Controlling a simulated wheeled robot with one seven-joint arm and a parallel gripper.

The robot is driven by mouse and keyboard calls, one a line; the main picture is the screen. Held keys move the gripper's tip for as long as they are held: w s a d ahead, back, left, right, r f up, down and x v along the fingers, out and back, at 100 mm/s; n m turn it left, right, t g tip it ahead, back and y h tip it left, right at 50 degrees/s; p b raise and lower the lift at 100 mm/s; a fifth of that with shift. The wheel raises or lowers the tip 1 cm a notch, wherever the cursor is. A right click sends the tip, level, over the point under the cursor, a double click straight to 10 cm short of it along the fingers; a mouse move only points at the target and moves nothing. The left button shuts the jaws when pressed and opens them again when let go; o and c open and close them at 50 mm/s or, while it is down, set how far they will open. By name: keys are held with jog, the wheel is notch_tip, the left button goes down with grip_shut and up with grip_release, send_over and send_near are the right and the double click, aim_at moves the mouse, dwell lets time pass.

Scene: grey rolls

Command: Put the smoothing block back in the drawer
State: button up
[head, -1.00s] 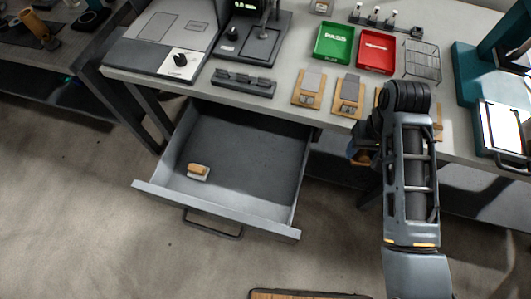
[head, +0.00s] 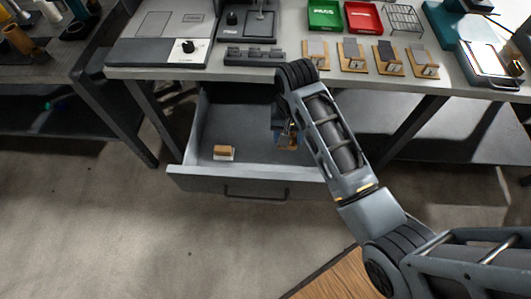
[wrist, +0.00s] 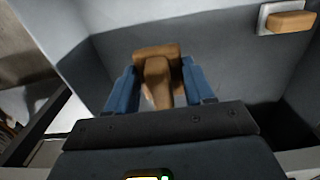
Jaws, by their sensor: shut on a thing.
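My gripper (head: 286,129) is shut on a brown wooden block (head: 289,144), which I take for the smoothing block. In the wrist view the block (wrist: 158,66) sits between the two blue fingers (wrist: 160,88), its wider end beyond the fingertips. The drawer (head: 245,181) under the bench is pulled open. My gripper and the block are over the right part of the drawer; whether the block touches the drawer floor I cannot tell. A tan block on a white base (head: 223,153) lies in the drawer's left part and also shows in the wrist view (wrist: 290,21).
The bench top (head: 287,72) above the drawer holds a dark slotted rack (head: 254,56), several wooden boards with grey pieces, a green tray (head: 324,16) and a red tray (head: 363,18). The drawer floor between the tan block and my gripper looks clear.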

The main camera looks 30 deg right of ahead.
send_over(267, 158)
notch_tip(267, 158, down, 4)
jog(key=shift+r, duration=0.2)
jog(key=shift+f, duration=2)
jog(key=shift+f, duration=0.15)
jog(key=o, duration=1)
notch_tip(267, 158, up, 12)
jog(key=shift+r+p, duration=0.2)
jog(key=shift+p, duration=0.15)
